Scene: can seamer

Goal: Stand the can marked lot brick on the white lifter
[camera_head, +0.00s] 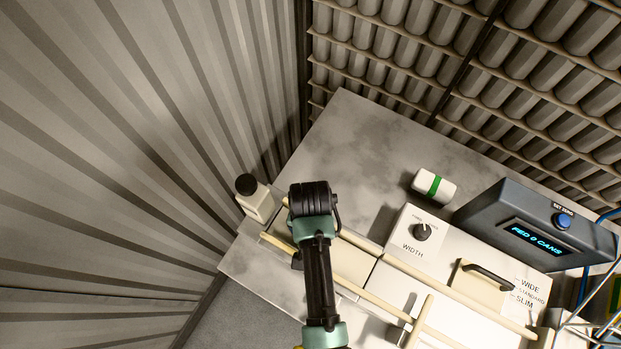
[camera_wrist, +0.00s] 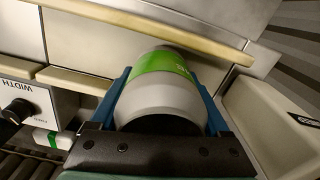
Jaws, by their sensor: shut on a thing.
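My gripper (camera_wrist: 162,82) has its two blue fingers on either side of a pale grey can (camera_wrist: 158,100) with a bright green band. Small pale lettering on the band is too small to read, so I cannot tell its lot. The can's far end is near a metal surface with a cream rail; I cannot tell whether it touches. In the head view my arm hides this can. A second white can (camera_head: 434,187) with a green band lies on its side on the grey worktop behind the machine. I cannot make out the white lifter for certain.
The white machine has a WIDTH knob (camera_head: 422,232), a black handle (camera_head: 487,273) and cream guide rails (camera_head: 430,280). A dark display box (camera_head: 535,225) reads FED 0 CANS. The worktop's back (camera_head: 355,135) is clear.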

